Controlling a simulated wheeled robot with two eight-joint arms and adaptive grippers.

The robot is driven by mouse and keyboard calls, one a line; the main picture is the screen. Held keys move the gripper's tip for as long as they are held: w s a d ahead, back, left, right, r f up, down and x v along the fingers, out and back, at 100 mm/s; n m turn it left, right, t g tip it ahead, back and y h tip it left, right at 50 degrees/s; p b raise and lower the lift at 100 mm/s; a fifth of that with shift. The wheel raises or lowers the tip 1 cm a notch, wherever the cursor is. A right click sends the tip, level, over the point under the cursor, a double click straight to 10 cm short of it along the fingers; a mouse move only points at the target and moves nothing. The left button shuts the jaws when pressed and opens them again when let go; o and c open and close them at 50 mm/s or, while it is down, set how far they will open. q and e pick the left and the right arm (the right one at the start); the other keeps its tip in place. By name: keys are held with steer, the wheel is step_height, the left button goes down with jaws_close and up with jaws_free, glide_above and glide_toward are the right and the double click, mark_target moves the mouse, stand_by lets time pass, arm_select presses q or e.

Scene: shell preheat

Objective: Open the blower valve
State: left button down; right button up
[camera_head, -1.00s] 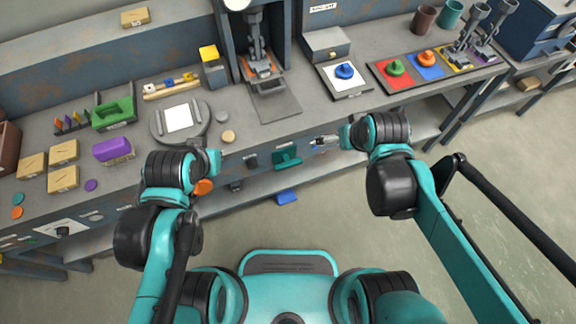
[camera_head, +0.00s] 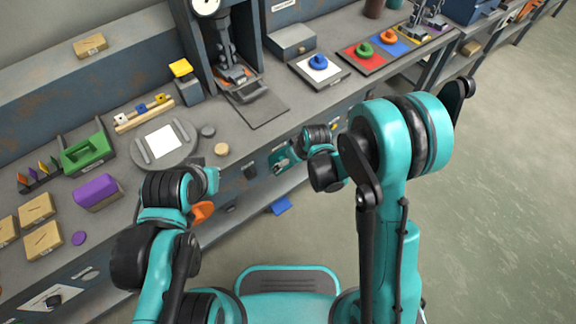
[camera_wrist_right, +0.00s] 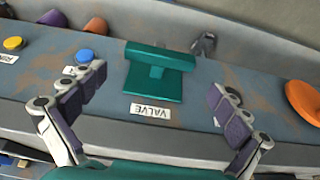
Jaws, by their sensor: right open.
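The blower valve is a teal T-shaped handle on a teal plate (camera_wrist_right: 155,80) on the bench's blue-grey front panel, beside an upside-down "VALVE" label (camera_wrist_right: 151,111). In the right wrist view my right gripper (camera_wrist_right: 157,86) is open, one purple-padded finger on each side of the handle, with visible gaps and no clear contact. In the head view the valve (camera_head: 277,155) is partly hidden by my right gripper (camera_head: 283,165). My left arm's end (camera_head: 205,178) is at the bench front, left of the valve; its fingers cannot be made out.
An orange knob (camera_wrist_right: 303,100) is on the panel, with blue (camera_wrist_right: 84,55) and yellow (camera_wrist_right: 13,43) buttons opposite. The bench top holds a press (camera_head: 225,50), a round plate (camera_head: 185,150) and a purple block (camera_head: 97,192). Open floor (camera_head: 500,200) lies right.

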steer(key=b+x, duration=0.2)
steer(key=x, duration=0.4)
steer(key=shift+r, duration=0.1)
steer(key=c, duration=0.8)
